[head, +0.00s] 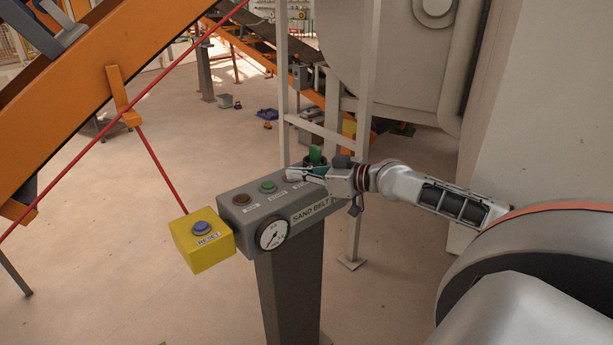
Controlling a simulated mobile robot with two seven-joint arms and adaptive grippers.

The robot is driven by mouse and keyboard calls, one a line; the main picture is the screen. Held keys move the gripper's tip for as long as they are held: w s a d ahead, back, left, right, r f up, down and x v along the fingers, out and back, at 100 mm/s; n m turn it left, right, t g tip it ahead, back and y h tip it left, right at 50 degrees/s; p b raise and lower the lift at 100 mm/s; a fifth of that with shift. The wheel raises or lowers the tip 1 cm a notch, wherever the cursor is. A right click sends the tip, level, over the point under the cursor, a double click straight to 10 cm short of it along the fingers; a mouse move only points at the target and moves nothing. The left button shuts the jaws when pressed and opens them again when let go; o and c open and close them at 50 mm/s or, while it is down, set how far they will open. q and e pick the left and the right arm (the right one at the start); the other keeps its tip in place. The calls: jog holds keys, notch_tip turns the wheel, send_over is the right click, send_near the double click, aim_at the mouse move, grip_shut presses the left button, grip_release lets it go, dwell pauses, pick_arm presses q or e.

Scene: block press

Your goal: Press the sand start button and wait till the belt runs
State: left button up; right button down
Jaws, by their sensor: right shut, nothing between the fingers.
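A grey control box labelled SAND BELT (309,211) stands on a grey post. On its top are a dark red-brown button (241,199) at the left and a green button (268,186) to its right; their small labels are too blurred to read. My right gripper (291,173) is shut and empty, reaching in from the right low over the right part of the box top. Its fingertips are right of the green button, apart from it, and partly cover another control; I cannot tell whether they touch it. My left gripper is not in view.
A round gauge (272,234) is on the box front. A yellow box with a blue RESET button (203,228) adjoins its left, near a red pull cord (163,173). A green part (316,156) shows behind my gripper. Orange conveyor framing (95,85) slopes at upper left.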

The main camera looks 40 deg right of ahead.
jog(key=shift+v, duration=1.5)
jog(key=shift+r, duration=0.1)
jog(key=shift+s+a, duration=0.1)
